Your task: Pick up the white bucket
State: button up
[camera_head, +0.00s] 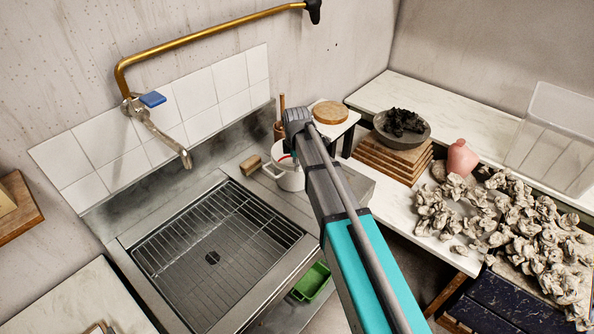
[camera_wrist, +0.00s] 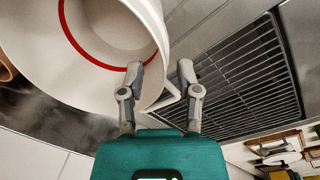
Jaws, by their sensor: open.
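The white bucket (camera_head: 289,180) stands upright on the right side of the metal sink, partly hidden by my arm. A red ring shows inside it. In the wrist view the bucket (camera_wrist: 90,75) fills the upper left, and its white handle (camera_wrist: 166,97) sticks out at its side. My gripper (camera_wrist: 160,70) is open beside the bucket. Its left finger overlaps the bucket's wall in the picture, and its right finger is beyond the wall, over the sink side. The handle shows between the fingers. I cannot tell whether either finger touches. The head view hides the fingertips behind my arm.
The sink (camera_head: 215,250) with its wire grate lies left of the bucket. A brush-like wooden block (camera_head: 251,165) sits close to the bucket's left. A brass tap (camera_head: 200,36) reaches overhead.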

aim_at(296, 174)
jog(key=shift+f, duration=0.15)
notch_tip(296, 174, down, 5)
jog(key=b, duration=0.5)
jog(key=shift+w, duration=0.15)
jog(key=shift+c, duration=0.2)
dwell(0.5)
grip_shut()
